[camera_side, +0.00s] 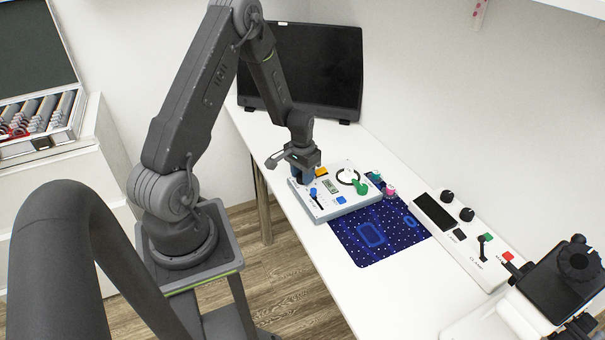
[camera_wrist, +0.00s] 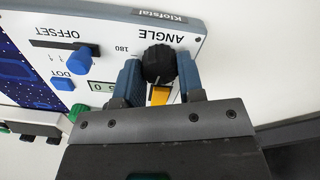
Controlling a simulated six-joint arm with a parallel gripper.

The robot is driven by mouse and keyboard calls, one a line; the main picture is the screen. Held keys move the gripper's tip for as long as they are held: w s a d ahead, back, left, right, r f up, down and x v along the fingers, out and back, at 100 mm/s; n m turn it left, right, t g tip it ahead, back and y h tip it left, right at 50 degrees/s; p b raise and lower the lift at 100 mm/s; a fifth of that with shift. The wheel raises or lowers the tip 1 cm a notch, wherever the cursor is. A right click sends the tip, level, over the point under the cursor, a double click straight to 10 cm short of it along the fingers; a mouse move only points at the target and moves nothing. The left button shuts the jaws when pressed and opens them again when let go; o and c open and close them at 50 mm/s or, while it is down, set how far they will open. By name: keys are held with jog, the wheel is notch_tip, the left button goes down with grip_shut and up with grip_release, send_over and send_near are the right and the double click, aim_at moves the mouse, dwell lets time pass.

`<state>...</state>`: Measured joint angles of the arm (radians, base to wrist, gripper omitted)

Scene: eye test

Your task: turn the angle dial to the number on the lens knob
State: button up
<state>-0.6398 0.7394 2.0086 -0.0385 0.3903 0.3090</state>
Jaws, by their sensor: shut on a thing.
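The angle dial (camera_wrist: 158,63) is a black ribbed knob under the word ANGLE, with a 180 mark beside it. My gripper (camera_wrist: 157,72) has its two blue fingers on either side of the dial, shut on it. In the side view my gripper (camera_side: 304,176) is at the left end of the white control panel (camera_side: 349,205), and it hides the dial there. The panel's round white disc with a black rim (camera_side: 347,176) has a green part beside it. I cannot tell which part is the lens knob, and no number on it is readable.
The panel carries a blue OFFSET slider (camera_wrist: 79,61), a blue DOT button (camera_wrist: 62,84), a small display (camera_wrist: 103,87) and a yellow part (camera_wrist: 160,95). A dark blue mat (camera_side: 384,238) lies in front. A second panel (camera_side: 462,244) stands right; a monitor (camera_side: 305,68) stands behind.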

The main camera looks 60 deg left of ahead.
jog(key=m, duration=0.3)
jog(key=shift+m, duration=2.2)
jog(key=o, duration=0.9)
notch_tip(320, 180, up, 14)
jog(key=shift+s+a+f, duration=0.1)
